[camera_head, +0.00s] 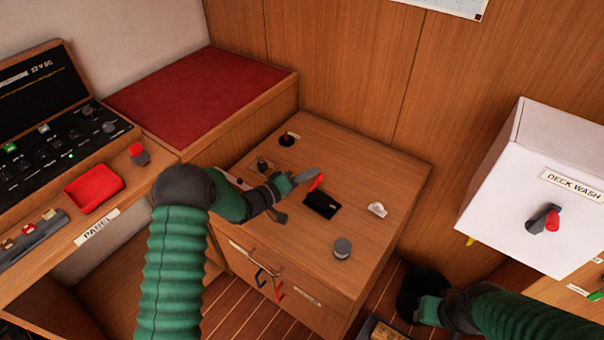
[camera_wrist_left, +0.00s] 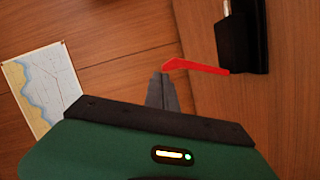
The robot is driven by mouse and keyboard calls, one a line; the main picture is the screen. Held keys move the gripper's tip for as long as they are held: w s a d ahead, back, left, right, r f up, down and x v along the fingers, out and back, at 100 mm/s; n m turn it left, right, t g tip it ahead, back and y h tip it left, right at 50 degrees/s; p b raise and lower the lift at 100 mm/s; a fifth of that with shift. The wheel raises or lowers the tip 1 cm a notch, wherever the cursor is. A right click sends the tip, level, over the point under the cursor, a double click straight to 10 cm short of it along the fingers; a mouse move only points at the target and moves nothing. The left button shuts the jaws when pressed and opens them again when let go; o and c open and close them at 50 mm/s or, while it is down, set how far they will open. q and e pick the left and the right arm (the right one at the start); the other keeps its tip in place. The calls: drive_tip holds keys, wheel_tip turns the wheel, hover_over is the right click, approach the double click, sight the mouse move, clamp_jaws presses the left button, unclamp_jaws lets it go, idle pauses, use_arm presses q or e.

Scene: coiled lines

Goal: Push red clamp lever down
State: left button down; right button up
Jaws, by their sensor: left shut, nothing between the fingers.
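The red clamp lever (camera_head: 318,181) rises at an angle from the left side of a black clamp base (camera_head: 321,206) on the wooden cabinet top. The left wrist view also shows the red lever (camera_wrist_left: 197,66), joined to the black base (camera_wrist_left: 240,42). My left gripper (camera_head: 299,177) is shut and empty, with its fingertips close beside the lever's free end. The closed fingers also show in the left wrist view (camera_wrist_left: 163,84), just below the lever tip; I cannot tell if they touch. My right gripper (camera_head: 426,305) is low at the right, away from the lever, and its jaws are unclear.
On the cabinet top (camera_head: 375,165) are a grey round knob (camera_head: 342,248), a white fitting (camera_head: 377,209) and a black-and-red switch (camera_head: 287,139). A white deck wash box (camera_head: 530,180) stands at right. A red tray (camera_head: 93,188) sits on the left bench.

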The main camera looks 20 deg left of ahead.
use_arm(q)
drive_tip(key=d+f+m, duration=0.1)
drive_tip(key=d+m, duration=0.1)
drive_tip(key=s+d+f+m+y+b, duration=0.1)
drive_tip(key=d+m, duration=0.1)
drive_tip(key=s+d+f+m+y, duration=0.1)
drive_tip(key=m, duration=0.1)
drive_tip(key=shift+s+d+f+m+b, duration=0.2)
drive_tip(key=shift+d+f+m+b, duration=0.1)
drive_tip(key=shift+d+m+b, duration=0.1)
drive_tip(key=shift+d+f+m+y+b, duration=0.25)
drive_tip(key=shift+m+y+b, duration=0.05)
drive_tip(key=shift+a+r, duration=0.1)
drive_tip(key=shift+r, duration=0.1)
drive_tip(key=shift+s+p, duration=0.1)
drive_tip(key=shift+p, duration=0.2)
